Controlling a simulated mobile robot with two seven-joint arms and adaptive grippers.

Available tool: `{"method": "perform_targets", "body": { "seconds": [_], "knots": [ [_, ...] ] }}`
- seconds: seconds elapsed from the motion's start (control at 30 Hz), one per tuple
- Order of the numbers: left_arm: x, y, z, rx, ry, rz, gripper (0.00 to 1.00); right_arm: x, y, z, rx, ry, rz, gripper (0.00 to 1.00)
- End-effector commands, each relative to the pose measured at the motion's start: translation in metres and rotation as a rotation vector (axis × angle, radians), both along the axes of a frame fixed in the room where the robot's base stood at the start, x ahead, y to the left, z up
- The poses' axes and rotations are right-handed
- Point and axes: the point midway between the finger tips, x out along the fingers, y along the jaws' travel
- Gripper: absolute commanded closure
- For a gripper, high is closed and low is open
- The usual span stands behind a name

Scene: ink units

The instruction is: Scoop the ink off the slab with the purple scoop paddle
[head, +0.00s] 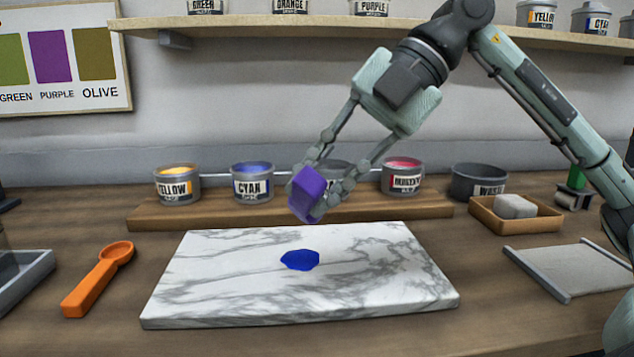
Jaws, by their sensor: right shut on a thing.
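The white marble slab (230,290) lies on the wooden bench at the front middle. A blue ink patch (300,260) lies on the slab near its middle. My right gripper (326,182) is shut on the purple scoop paddle (306,193) and holds it in the air, over the back of the slab in the picture. Part of the paddle is hidden by the fingers. My left gripper is not in view.
An orange scoop (98,278) lies left of the slab. Behind it, ink tins including yellow (177,186), cyan (252,183) and a magenta-coloured one (402,178) stand on a wooden riser (150,218). A wash pot (478,182), sponge tray (545,222) and grey plate (575,270) are at right.

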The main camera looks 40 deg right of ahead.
Motion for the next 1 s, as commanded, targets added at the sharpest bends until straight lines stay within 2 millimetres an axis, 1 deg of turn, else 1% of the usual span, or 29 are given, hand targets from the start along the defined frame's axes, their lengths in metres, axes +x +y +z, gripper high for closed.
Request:
{"method": "perform_targets", "body": {
  "seconds": [0.17, 0.27, 0.5, 0.67, 0.7, 0.8, 1.0],
  "knots": [
    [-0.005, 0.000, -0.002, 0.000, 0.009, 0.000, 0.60, 0.000, 0.000, -0.001, 0.000, 0.000, 0.000, 1.00],
    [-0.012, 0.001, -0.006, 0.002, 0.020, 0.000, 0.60, 0.001, 0.000, -0.003, 0.001, 0.001, 0.001, 1.00],
    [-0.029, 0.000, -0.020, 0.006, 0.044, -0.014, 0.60, 0.005, -0.003, -0.016, 0.001, 0.006, 0.001, 1.00],
    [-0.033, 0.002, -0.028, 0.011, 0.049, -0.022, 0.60, 0.007, -0.005, -0.024, 0.001, 0.005, -0.001, 1.00],
    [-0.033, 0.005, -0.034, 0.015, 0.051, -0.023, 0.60, 0.008, -0.005, -0.027, 0.000, 0.002, 0.000, 1.00],
    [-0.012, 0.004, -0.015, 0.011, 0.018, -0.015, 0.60, 0.010, -0.006, -0.032, 0.001, -0.001, 0.000, 1.00],
    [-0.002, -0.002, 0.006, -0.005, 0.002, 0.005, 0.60, 0.013, -0.008, -0.041, 0.001, 0.000, 0.000, 1.00]
  ]
}}
